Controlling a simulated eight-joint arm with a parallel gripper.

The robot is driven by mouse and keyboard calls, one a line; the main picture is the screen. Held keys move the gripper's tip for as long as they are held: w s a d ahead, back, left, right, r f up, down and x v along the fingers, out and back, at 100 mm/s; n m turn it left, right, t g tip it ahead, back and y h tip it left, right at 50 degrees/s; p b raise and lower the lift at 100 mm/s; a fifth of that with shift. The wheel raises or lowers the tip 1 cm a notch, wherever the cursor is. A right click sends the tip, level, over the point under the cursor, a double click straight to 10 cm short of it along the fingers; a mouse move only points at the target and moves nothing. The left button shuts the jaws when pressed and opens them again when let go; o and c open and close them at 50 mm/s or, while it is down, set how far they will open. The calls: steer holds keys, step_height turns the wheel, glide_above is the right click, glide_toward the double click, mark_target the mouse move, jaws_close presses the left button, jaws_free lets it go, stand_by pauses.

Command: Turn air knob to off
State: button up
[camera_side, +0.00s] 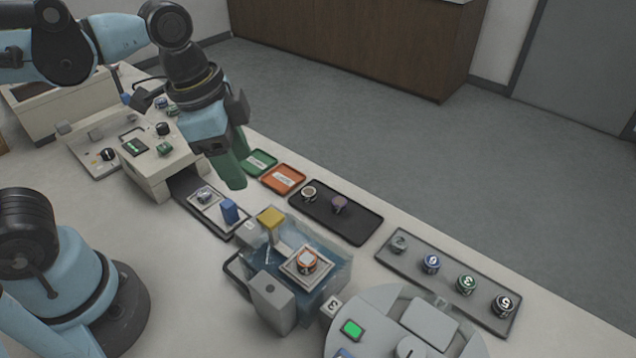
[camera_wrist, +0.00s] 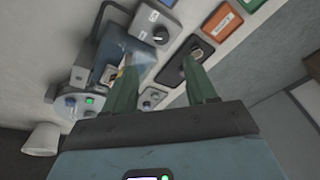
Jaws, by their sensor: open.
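The beige press unit (camera_side: 150,160) stands at the upper left of the side view. A black knob (camera_side: 108,154) sits on a low plate at its left, and another dark knob (camera_side: 163,129) is on its top face. I cannot read any label, so I cannot tell which is the air knob or where it points. My gripper (camera_side: 232,168) hangs to the right of the press, above the row of trays, apart from both knobs. In the wrist view my gripper (camera_wrist: 162,88) has its green fingers spread with nothing held between them.
A green tray (camera_side: 260,160), an orange tray (camera_side: 283,178) and a black tray (camera_side: 350,226) line the bench's far edge. A blue basin (camera_side: 335,275), a rack of mounts (camera_side: 400,262) and a round grey machine (camera_side: 375,305) stand at the right. A blue block (camera_side: 229,210) is before the press.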

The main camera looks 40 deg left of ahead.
steer(key=shift+w+d+f+m+g+y, duration=0.3)
steer(key=shift+w+f+m, duration=0.25)
steer(key=shift+f+m, duration=1.45)
steer(key=shift+w+d+f+m+g+y, duration=0.15)
steer(key=shift+w+f+m+g, duration=0.35)
steer(key=shift+f+m, duration=1.5)
steer(key=shift+w+d+f+m+g+y, duration=0.15)
steer(key=shift+w+d+f+m+g, duration=0.3)
steer(key=shift+f+m, duration=1.55)
steer(key=shift+w+a+f, duration=0.1)
steer(key=shift+a+f, duration=0.05)
steer(key=c, duration=1.1)
steer(key=shift+o, duration=0.2)
steer(key=shift+n, duration=1.8)
